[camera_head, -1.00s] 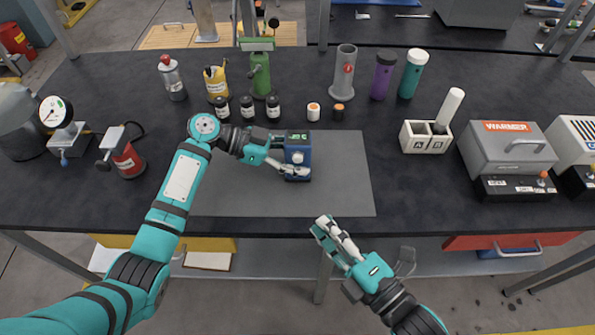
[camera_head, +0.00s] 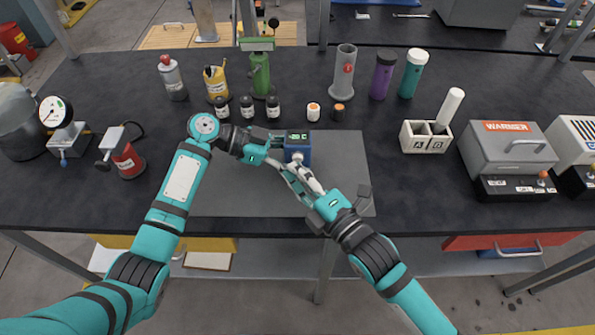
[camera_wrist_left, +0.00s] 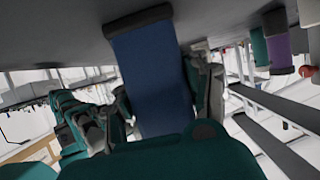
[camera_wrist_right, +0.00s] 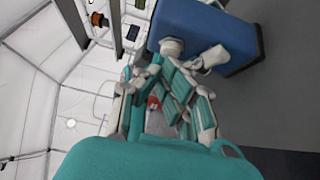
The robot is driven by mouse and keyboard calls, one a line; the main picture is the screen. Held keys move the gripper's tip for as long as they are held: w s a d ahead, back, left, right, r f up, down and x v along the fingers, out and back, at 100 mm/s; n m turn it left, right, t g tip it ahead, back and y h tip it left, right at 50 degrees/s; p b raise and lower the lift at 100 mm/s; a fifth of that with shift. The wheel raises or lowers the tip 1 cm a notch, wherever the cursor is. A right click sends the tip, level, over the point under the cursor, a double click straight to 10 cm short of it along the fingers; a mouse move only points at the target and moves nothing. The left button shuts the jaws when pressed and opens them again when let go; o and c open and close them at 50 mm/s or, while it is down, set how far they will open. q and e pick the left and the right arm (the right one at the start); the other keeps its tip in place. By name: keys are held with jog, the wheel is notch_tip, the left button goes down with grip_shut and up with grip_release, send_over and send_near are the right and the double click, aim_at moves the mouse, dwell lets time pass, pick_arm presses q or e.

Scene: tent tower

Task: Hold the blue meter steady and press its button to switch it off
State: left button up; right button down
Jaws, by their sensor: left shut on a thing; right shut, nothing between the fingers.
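The blue meter (camera_head: 300,152) stands on the grey mat with its lit green display facing up and forward. My left gripper (camera_head: 284,152) is shut on the meter from its left side; the meter's blue body (camera_wrist_left: 150,80) fills the space between the fingers in the left wrist view. My right gripper (camera_head: 295,172) is shut and empty, its fingertips in front of the meter.
The grey mat (camera_head: 235,195) lies around the meter. Small dark bottles (camera_head: 247,107), an orange-capped jar (camera_head: 313,112) and a grey cylinder (camera_head: 343,75) stand behind it. A two-part A/B box (camera_head: 416,142) and a warmer (camera_head: 508,150) are to the right. The mat's right part is clear.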

jog(key=shift+w+d, duration=0.1)
jog(key=shift+w, duration=0.8)
pick_arm(q)
jog(key=shift+s, duration=0.1)
pick_arm(e)
jog(key=shift+w+d, duration=0.1)
jog(key=shift+w, duration=0.15)
pick_arm(q)
jog(key=shift+s, duration=0.1)
pick_arm(e)
jog(key=shift+s, duration=0.25)
pick_arm(q)
jog(key=shift+f, duration=0.1)
pick_arm(e)
jog(key=s, duration=0.2)
jog(key=s+a, duration=0.1)
jog(key=s, duration=0.1)
jog(key=shift+f, duration=0.2)
jog(key=v, duration=1)
jog(key=shift+r, duration=0.1)
pick_arm(q)
jog(key=o, duration=1.5)
jog(key=shift+c, duration=0.2)
